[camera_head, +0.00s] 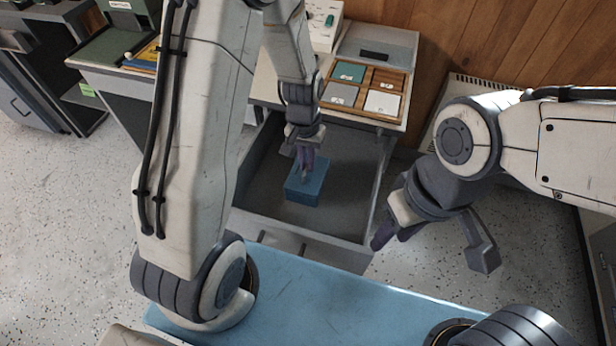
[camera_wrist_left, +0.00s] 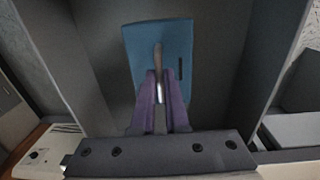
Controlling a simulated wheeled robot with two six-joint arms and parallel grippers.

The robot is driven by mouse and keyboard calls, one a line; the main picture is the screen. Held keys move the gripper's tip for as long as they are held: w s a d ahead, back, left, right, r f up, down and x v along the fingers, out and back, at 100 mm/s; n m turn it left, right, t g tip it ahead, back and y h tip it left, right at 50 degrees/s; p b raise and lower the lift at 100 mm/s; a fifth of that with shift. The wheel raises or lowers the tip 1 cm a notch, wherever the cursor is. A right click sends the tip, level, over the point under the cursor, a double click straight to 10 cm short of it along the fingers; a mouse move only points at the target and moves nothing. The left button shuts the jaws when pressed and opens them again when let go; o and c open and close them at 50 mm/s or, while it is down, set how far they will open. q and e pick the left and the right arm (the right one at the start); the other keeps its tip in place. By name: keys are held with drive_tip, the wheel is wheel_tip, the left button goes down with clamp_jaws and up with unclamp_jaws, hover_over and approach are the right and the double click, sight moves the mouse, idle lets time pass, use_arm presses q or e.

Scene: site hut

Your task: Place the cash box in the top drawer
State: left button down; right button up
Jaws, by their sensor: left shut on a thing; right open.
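The blue cash box (camera_head: 306,186) is inside the open top drawer (camera_head: 262,185), near its middle. It also shows in the left wrist view (camera_wrist_left: 174,50), lid up, with a metal handle on top. My left gripper (camera_head: 305,174) reaches down into the drawer above the box. In the left wrist view its purple fingers (camera_wrist_left: 160,95) are shut on the box's handle. Whether the box rests on the drawer floor is hard to tell. My right gripper (camera_head: 428,248) is open and empty, to the right of the drawer, outside it.
A wooden tray (camera_head: 393,82) with coloured compartments and a grey case (camera_head: 378,45) stand on the desk behind the drawer. The drawer's walls surround the box, with bare floor around it. My left arm covers part of the drawer's left side.

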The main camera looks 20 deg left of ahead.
sight(308, 175)
use_arm(q)
drive_tip(key=shift+f+b, duration=0.4)
drive_tip(key=shift+f, duration=1.9)
drive_tip(key=shift+f, duration=0.1)
drive_tip(key=c, duration=0.9)
unclamp_jaws()
